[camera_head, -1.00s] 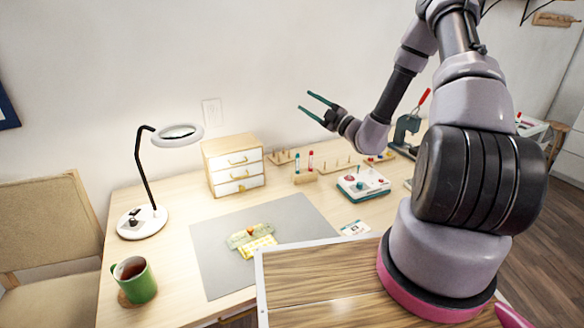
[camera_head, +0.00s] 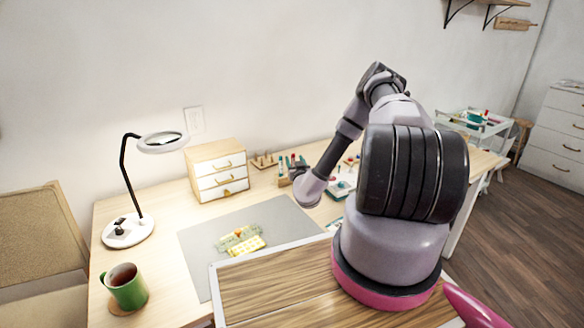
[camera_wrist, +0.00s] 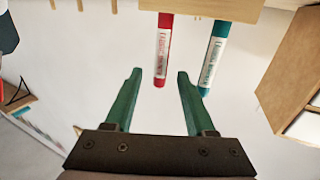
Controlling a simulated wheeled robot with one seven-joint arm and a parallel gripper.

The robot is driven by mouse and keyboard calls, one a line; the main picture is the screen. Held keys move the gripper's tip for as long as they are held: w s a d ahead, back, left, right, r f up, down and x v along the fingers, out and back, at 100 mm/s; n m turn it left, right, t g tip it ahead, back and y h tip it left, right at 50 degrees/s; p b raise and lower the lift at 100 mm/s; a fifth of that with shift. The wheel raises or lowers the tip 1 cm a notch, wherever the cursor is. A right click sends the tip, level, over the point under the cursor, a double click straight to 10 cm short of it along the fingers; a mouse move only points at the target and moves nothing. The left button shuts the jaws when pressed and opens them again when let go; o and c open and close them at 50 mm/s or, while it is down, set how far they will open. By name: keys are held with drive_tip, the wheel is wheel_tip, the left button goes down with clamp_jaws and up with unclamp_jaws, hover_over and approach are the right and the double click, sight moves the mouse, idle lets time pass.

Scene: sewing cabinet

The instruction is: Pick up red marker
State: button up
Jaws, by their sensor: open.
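The red marker (camera_wrist: 163,55) sits in a wooden holder (camera_wrist: 215,8), which shows at the top edge of the wrist view. A teal marker (camera_wrist: 211,60) stands in the same holder, to the right of the red one. My gripper (camera_wrist: 159,75) is open and empty, with green fingers. In the wrist view the free end of the red marker appears between the two fingertips, and the teal marker lies outside the right finger. I cannot tell the remaining depth gap. In the head view my gripper and the holder overlap, so the red marker is hard to make out.
The small drawer cabinet (camera_head: 217,173) stands left of the holder and shows at the right of the wrist view (camera_wrist: 290,75). A lamp (camera_head: 128,229), a green mug (camera_head: 127,287) and a grey mat (camera_head: 205,268) are at the left and front. Pegged racks stand nearby.

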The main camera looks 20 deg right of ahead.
drive_tip(key=w, duration=0.2)
drive_tip(key=w+d, duration=0.1)
drive_tip(key=w, duration=0.2)
drive_tip(key=shift+w, duration=0.35)
clamp_jaws()
